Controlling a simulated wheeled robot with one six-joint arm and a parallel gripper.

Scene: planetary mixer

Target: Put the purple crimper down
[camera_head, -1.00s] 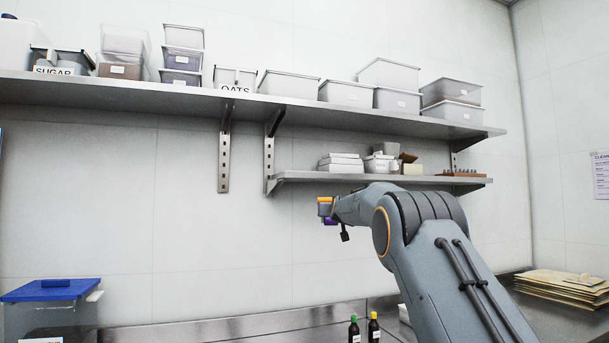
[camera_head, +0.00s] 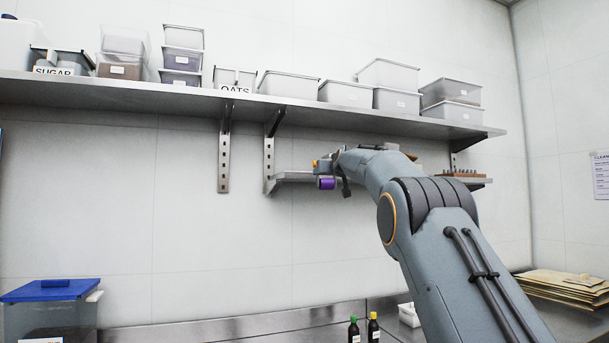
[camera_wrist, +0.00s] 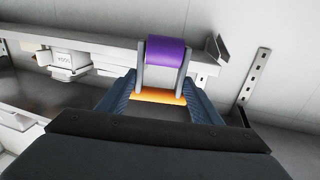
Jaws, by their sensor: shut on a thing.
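The purple crimper is a purple roller (camera_wrist: 166,52) on a grey fork with an orange part between my fingers in the wrist view. My gripper (camera_wrist: 160,97) is shut on it, with one dark blue finger on each side of the orange part. In the head view the purple roller (camera_head: 326,183) hangs at the end of my gripper (camera_head: 322,167), in front of the left end of the lower shelf (camera_head: 290,178). The crimper is held in the air. My arm hides most of the lower shelf in the head view.
The upper shelf (camera_head: 230,96) runs above with several lidded boxes. A wooden rack of small pieces (camera_head: 463,173) stands at the lower shelf's right end. Below are a blue-lidded bin (camera_head: 52,291), two dark bottles (camera_head: 373,327) and a pile of brown envelopes (camera_head: 565,285).

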